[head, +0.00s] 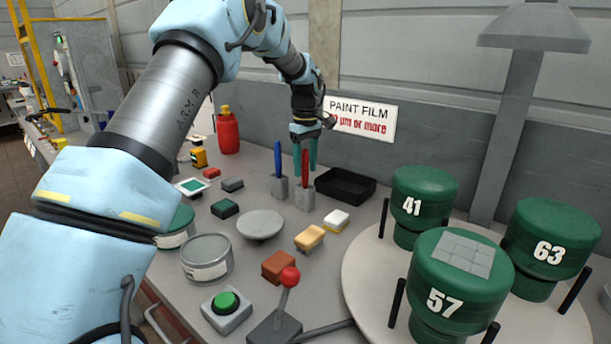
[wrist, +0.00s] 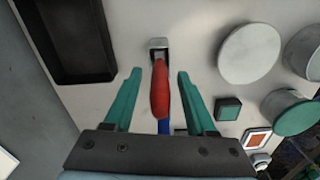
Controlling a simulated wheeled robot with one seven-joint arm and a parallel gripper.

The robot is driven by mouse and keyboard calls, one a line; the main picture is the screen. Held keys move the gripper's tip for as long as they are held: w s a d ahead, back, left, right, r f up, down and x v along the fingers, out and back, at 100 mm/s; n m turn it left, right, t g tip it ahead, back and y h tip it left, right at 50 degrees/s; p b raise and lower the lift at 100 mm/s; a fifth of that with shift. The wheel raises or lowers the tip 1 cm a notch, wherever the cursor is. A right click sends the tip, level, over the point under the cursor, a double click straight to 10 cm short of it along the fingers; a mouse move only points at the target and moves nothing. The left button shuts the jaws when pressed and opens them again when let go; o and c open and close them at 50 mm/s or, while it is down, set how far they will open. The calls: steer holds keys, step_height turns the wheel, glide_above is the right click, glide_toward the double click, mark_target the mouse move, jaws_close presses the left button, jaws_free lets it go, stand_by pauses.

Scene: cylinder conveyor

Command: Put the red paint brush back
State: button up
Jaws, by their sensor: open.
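The red paint brush (head: 305,168) stands upright in a small grey holder (head: 305,196) on the table in the head view. A blue brush (head: 278,160) stands in a similar grey holder (head: 278,187) just left of it. My gripper (head: 305,155) is over the red brush with its teal fingers apart. In the wrist view, the red handle (wrist: 160,90) lies between the two open fingers, with a gap on each side. The blue brush shows partly below it (wrist: 164,127), largely hidden behind the red handle and the gripper body.
A black tray (head: 345,187) lies right of the holders. A round grey disc (head: 261,225), sponges (head: 309,237) and paint cans (head: 206,258) are nearer. Green numbered cylinders (head: 423,205) stand on a round white platform (head: 372,262) at right. A red bottle (head: 228,133) stands behind.

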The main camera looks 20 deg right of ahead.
step_height(320, 180, up, 9)
steer(key=shift+r+b, duration=0.15)
steer(key=shift+b, duration=0.45)
steer(key=s+a+f+m, duration=0.1)
steer(key=a+f, duration=0.1)
steer(key=a, duration=0.9)
steer(key=s+a+f+m, duration=0.1)
steer(key=s+a+f, duration=0.1)
steer(key=a, duration=1)
steer(key=s+a+f+m, duration=0.1)
steer(key=s+a+f, duration=0.2)
steer(key=s+a, duration=0.5)
steer(key=s+a+f+m+t, duration=0.1)
steer(key=s+a+f, duration=0.3)
steer(key=s+a, duration=0.4)
steer(key=shift+s+m+t, duration=0.3)
steer(key=shift+s+m, duration=0.05)
steer(key=shift+m, duration=0.05)
steer(key=shift+r, duration=0.1)
